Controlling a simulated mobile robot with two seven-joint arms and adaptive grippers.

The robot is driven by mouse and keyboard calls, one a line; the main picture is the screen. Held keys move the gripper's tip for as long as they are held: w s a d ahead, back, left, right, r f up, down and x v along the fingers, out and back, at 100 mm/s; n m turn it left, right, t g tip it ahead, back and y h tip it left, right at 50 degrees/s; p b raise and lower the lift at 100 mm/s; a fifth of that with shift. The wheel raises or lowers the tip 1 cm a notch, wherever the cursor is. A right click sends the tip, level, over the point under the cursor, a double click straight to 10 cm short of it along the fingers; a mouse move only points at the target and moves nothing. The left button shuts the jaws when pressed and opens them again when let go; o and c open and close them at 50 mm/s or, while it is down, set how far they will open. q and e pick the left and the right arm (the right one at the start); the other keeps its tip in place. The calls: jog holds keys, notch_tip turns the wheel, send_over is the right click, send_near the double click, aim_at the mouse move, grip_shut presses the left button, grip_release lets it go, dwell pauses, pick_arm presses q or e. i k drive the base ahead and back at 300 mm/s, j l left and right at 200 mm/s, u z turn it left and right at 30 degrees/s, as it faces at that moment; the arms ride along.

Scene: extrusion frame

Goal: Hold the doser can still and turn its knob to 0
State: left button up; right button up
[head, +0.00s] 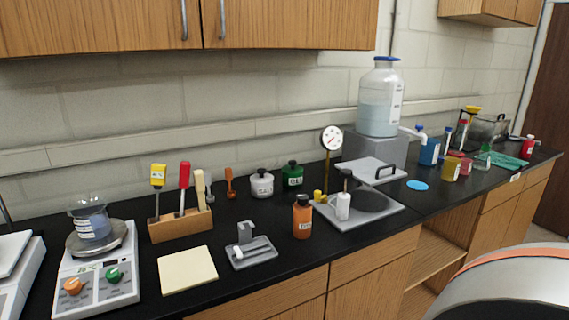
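No thing is plainly marked as the doser can, and I cannot tell a dial reading 0 anywhere. Small capped containers stand on the black bench: an orange bottle (302,217) with a dark cap, a white jar (262,184) with a grey cap, and a dark green jar (292,175). The balance (98,268) at left has an orange knob (73,286) and a green knob (114,275) on its front, with a glass vessel (91,222) on its pan. Neither of my grippers is in view.
A wooden rack (180,225) holds upright tools. A pale pad (187,270) and a grey tray (251,254) lie near the front edge. A large water bottle (381,100) stands on a grey block (375,148). Colored bottles crowd the right end. Wooden cabinets (285,24) hang above.

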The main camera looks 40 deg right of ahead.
aim_at(302, 199)
jog(key=l+u, duration=0.15)
jog(key=l, duration=0.15)
jog(key=k+l+u, duration=0.2)
jog(key=l, duration=0.15)
jog(key=l+u, duration=0.15)
jog(key=l, duration=0.15)
jog(key=k+l, duration=0.15)
jog(key=l, duration=0.25)
jog(key=k+l+u, duration=0.1)
jog(key=l, duration=0.25)
jog(key=k+l, duration=0.15)
jog(key=l, duration=0.25)
jog(key=k+l+u, duration=0.15)
jog(key=l, duration=0.25)
jog(key=k+l, duration=0.2)
jog(key=l, duration=0.15)
